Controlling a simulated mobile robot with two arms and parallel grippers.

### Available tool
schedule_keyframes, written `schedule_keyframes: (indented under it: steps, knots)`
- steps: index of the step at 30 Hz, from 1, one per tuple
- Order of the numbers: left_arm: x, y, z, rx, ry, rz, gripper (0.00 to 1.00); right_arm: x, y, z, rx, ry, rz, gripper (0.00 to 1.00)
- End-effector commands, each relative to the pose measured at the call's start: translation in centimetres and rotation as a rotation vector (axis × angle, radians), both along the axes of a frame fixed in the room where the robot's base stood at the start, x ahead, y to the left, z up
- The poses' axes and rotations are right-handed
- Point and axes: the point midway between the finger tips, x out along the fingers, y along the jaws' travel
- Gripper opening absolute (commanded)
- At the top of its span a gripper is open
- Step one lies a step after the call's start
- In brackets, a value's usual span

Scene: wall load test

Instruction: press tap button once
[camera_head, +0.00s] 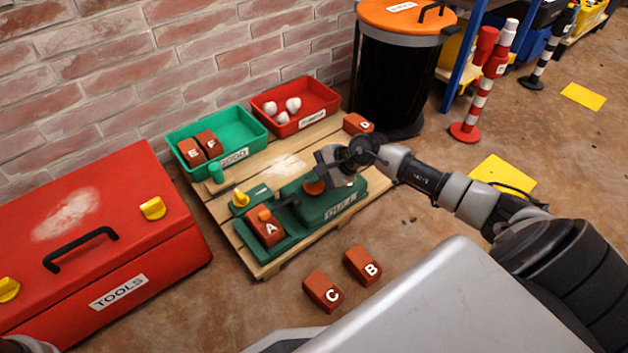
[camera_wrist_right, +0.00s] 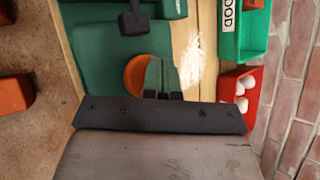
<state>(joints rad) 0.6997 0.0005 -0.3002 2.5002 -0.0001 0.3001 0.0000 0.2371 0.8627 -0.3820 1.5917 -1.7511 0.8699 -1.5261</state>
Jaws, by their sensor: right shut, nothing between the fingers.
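A green machine (camera_head: 331,209) with a white label lies on the wooden pallet. A round orange button (camera_head: 314,187) sits on its top, partly hidden by my right gripper (camera_head: 322,177) in the head view. In the right wrist view the orange button (camera_wrist_right: 137,76) shows as a partial disc just left of and beyond my fingertips (camera_wrist_right: 162,95). The right gripper is shut and empty, close over the button. I cannot tell whether it touches it. My left gripper is not visible.
Brick A (camera_head: 267,227) sits on the machine's left part by a yellow knob (camera_head: 240,198). Green (camera_head: 180,137) and red (camera_head: 331,99) bins stand behind. Bricks B (camera_head: 363,265) and C (camera_head: 323,291) lie on the floor in front. A red toolbox (camera_head: 130,245) stands left.

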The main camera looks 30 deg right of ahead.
Motion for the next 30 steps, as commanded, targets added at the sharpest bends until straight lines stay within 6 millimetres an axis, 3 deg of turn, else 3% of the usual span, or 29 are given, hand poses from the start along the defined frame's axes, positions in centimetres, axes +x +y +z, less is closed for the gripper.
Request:
schedule_keyframes:
  steps: [15, 30]
  knots:
    - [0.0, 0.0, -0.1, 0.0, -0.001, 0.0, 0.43, -0.1, 0.0, -0.3, -0.001, 0.002, 0.001, 0.0]
    - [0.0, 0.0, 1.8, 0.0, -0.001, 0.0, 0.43, -0.1, 0.0, 2.3, -0.001, 0.002, 0.001, 0.0]
